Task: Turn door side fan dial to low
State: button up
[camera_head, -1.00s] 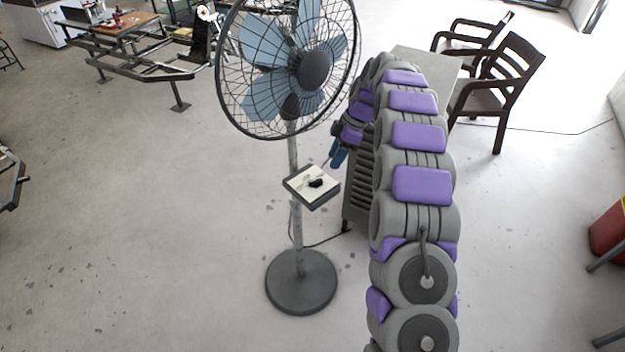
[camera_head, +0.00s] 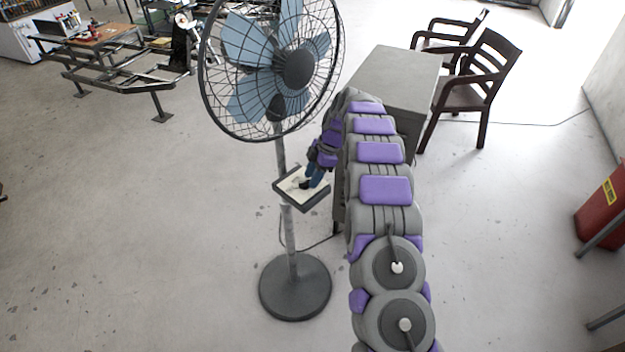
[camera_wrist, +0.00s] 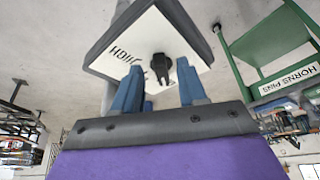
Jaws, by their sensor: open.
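The pedestal fan (camera_head: 298,70) stands left of my arm in the head view, on a round base. Its control box (camera_head: 290,196) is fixed to the pole and has a pale face. In the wrist view the box face (camera_wrist: 133,47) shows lettering that seems to read "HIGH". The black dial (camera_wrist: 161,67) stands out from this face. My gripper (camera_wrist: 158,82) is open, its two blue fingers either side of the dial's lower end. I cannot tell whether they touch it. In the head view my gripper (camera_head: 311,178) is at the box and partly hides the dial.
A grey cabinet (camera_head: 392,75) stands behind my arm, with dark wooden chairs (camera_head: 478,85) to its right. A red bin (camera_head: 602,205) is at the right edge. The floor left of the fan is clear. The wrist view shows a green stand (camera_wrist: 268,45) at right.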

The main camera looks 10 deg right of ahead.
jog(key=shift+a+f, duration=0.6)
jog(key=shift+a, duration=0.3)
jog(key=shift+d, duration=0.4)
jog(key=shift+c, duration=0.4)
jog(key=shift+d, duration=0.4)
jog(key=c, duration=0.3)
jog(key=shift+a, duration=0.1)
jog(key=c, duration=0.3)
jog(key=shift+a, duration=0.3)
grip_shut()
